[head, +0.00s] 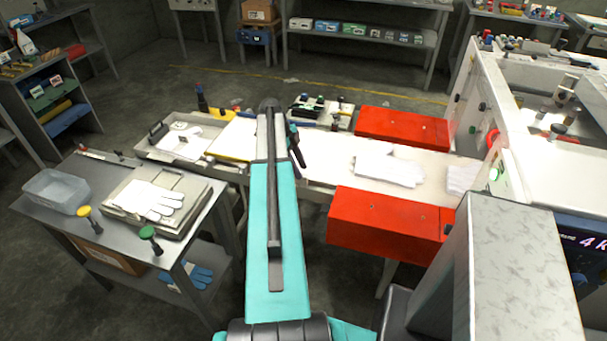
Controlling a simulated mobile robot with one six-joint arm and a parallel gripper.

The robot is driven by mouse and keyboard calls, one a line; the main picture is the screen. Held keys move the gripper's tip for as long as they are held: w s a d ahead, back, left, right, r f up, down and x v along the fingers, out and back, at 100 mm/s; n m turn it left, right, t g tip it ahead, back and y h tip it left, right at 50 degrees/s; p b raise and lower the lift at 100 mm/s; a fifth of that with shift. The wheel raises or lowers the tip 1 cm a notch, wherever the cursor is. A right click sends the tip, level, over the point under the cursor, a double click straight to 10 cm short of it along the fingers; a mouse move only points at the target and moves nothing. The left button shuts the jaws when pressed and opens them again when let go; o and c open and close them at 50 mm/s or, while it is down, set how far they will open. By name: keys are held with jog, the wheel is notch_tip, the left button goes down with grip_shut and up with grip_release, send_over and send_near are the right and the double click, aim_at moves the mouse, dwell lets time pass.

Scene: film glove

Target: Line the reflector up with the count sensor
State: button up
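I cannot pick out the reflector or the count sensor for certain. Two red housings, one at the far side (403,128) and one at the near side (385,222), flank a pale conveyor bed (330,170). A small dark fitting (447,229) sits at the right end of the near housing. White gloves (388,168) lie flat on the bed between the housings. My teal arm reaches forward over the left part of the line. My gripper (298,152) seems to be the dark part beyond the arm, mostly hidden, and its fingers cannot be made out.
A white machine (490,85) with a red button (493,140) and a green light (493,174) stands right. A grey side table (95,180) at left holds a clear bin (57,190) and a glove stack (150,200). Open floor lies behind the line.

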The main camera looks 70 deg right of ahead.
aim_at(304, 175)
jog(key=shift+p+x, duration=0.6)
jog(key=shift+x, duration=1.75)
jog(key=shift+r, duration=0.1)
grip_shut()
